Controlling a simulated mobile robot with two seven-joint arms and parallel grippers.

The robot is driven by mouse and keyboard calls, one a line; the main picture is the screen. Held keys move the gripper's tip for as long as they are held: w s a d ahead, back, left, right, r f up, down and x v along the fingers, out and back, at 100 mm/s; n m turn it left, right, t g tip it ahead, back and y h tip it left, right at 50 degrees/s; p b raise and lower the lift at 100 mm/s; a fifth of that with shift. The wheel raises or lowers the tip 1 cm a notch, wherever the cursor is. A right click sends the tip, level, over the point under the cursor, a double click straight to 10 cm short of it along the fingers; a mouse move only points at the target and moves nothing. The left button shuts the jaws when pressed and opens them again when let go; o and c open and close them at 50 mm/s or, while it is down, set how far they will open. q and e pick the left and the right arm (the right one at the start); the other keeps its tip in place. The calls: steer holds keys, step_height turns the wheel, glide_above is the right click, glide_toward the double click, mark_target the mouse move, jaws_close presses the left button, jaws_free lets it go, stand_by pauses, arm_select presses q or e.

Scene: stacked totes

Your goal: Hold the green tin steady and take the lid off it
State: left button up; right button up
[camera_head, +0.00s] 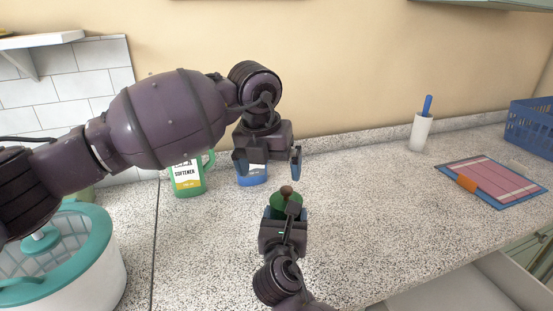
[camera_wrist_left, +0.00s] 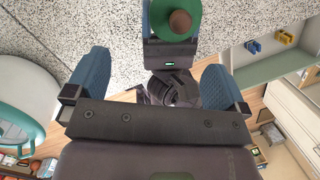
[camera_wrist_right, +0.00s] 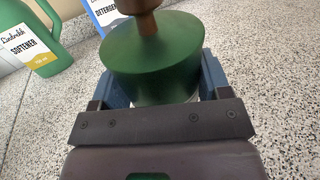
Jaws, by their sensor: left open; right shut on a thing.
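The green tin (camera_head: 276,199) stands on the speckled counter near its front, with a brown knob (camera_head: 286,190) on its lid. My right gripper (camera_head: 285,213) is shut around the tin from the front; in the right wrist view its blue fingers press both sides of the green body (camera_wrist_right: 153,70), and the brown knob (camera_wrist_right: 146,22) rises above. My left gripper (camera_head: 268,165) is open and empty, above and behind the tin, fingers pointing down. In the left wrist view the tin's green top (camera_wrist_left: 160,12) and knob (camera_wrist_left: 180,22) lie beyond the open fingers. The tin's lower part is hidden.
A green softener bottle (camera_head: 188,180) and a blue detergent bottle (camera_head: 251,178) stand behind the tin. A teal-lidded white pot (camera_head: 85,270) is at left. The counter right of the tin is clear.

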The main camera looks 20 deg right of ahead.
mark_target(286, 188)
arm_select(q)
steer(key=d+f+m, duration=0.1)
steer(key=f, duration=0.1)
steer(key=w+d+f+m+t+h, duration=0.1)
steer(key=f, duration=0.2)
steer(key=d+f+t, duration=0.1)
steer(key=d+f, duration=0.1)
steer(key=f, duration=0.1)
steer(key=shift+w+m, duration=0.15)
steer(key=shift+m, duration=0.25)
stand_by(0.4)
steer(key=c, duration=1)
steer(key=shift+o, duration=0.2)
steer(key=shift+r, duration=0.1)
steer(key=shift+r, duration=0.35)
steer(key=shift+r, duration=0.7)
steer(key=shift+r, duration=0.15)
